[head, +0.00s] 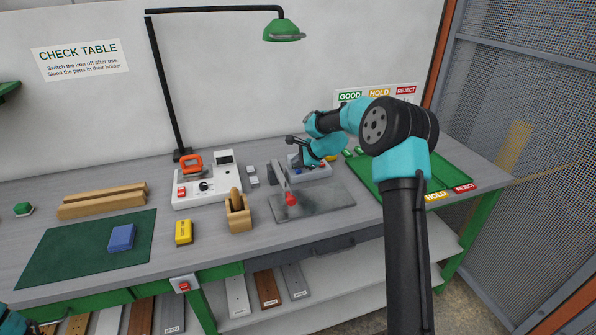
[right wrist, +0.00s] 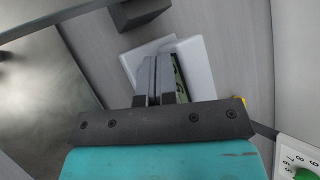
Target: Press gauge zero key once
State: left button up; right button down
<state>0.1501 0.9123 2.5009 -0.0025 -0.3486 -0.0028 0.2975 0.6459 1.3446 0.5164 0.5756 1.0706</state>
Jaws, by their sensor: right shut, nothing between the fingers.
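My right gripper (head: 297,158) is over the back middle of the bench in the head view, pointing down. In the right wrist view its two fingers (right wrist: 158,80) are together with nothing between them. A pale box-like device, which seems to be the gauge (head: 319,173), is under and beside the gripper. In the right wrist view the pale device (right wrist: 198,62) is behind the fingertips, with a dark, greenish face partly covered by them. I cannot make out the zero key or tell whether the fingertips touch it. Only a bit of my left arm shows at the lower left corner.
A grey plate (head: 330,204) with a red-tipped lever stands in front of the gauge. A green tray (head: 455,182) lies to the right. A white soldering station (head: 205,188), a wooden pen holder (head: 239,216) and a yellow block (head: 184,232) are to the left.

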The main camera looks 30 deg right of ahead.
aim_at(298, 171)
jog(key=shift+f, duration=0.2)
dwell(0.6)
jog(key=shift+f, duration=0.25)
jog(key=shift+f, duration=0.5)
dwell(0.9)
jog(key=shift+r, duration=0.95)
jog(key=shift+r, duration=2.45)
